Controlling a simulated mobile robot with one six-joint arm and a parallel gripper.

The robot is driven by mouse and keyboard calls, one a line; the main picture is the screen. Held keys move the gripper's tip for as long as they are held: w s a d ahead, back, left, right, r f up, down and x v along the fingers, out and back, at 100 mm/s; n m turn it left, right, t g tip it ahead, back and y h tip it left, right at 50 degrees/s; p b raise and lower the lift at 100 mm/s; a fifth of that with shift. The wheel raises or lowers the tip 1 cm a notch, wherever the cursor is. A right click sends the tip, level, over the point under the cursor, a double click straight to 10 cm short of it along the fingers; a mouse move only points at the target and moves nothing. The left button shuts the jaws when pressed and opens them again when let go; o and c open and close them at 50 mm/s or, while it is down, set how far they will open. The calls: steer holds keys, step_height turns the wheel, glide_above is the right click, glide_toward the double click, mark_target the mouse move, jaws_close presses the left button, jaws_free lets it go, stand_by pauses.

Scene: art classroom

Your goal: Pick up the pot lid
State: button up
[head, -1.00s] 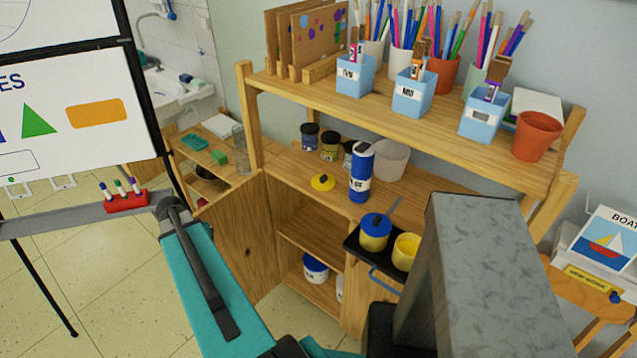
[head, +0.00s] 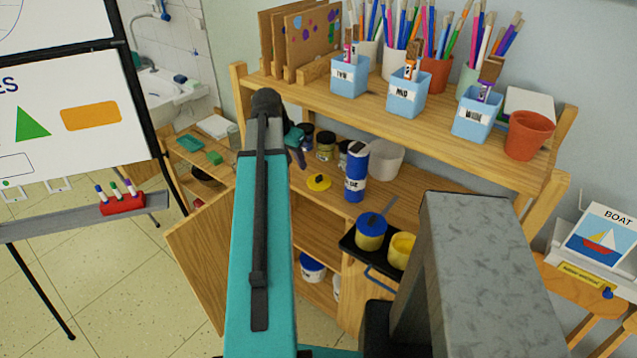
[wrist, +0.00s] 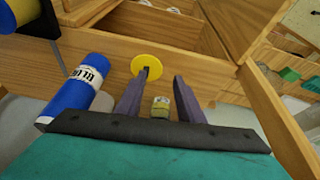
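The pot lid (head: 318,182) is a flat yellow disc with a small dark knob, lying on the wooden cabinet top under the raised shelf. In the wrist view the lid (wrist: 150,60) shows beyond my fingertips, with the left fingertip close to its knob in the picture. My gripper (head: 297,157) is up and to the left of the lid in the head view, partly hidden behind my arm. The wrist view shows my gripper (wrist: 160,76) open, its two fingers apart with nothing held between them.
A blue bottle (head: 356,172) stands right of the lid, several paint jars (head: 325,145) behind it. A black tray (head: 352,242) holds a blue-topped yellow pot (head: 371,232) and an open yellow pot (head: 400,250). The shelf above (head: 440,124) carries brush pots and blue boxes. A cabinet door (head: 205,255) hangs open.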

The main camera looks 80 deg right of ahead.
steer(key=shift+m, duration=0.5)
steer(key=s+r, duration=0.1)
steer(key=s+d+r, duration=0.1)
steer(key=s, duration=0.1)
steer(key=shift+s+r, duration=0.25)
steer(key=shift+r, duration=0.05)
steer(key=shift+f, duration=0.1)
steer(key=p, duration=0.2)
glide_above(318, 177)
steer(key=w+a, duration=0.1)
steer(key=a, duration=0.1)
steer(key=shift+w+a+f, duration=0.1)
steer(key=shift+f, duration=1.85)
steer(key=shift+w+a+f, duration=0.1)
steer(key=shift+f, duration=1.85)
steer(key=shift+d+f, duration=0.1)
steer(key=shift+d, duration=0.05)
steer(key=shift+p+x, duration=1)
steer(key=shift+x, duration=0.45)
steer(key=shift+p+x, duration=0.3)
steer(key=shift+x, duration=0.75)
steer(key=shift+s+d, duration=0.1)
steer(key=shift+s, duration=0.05)
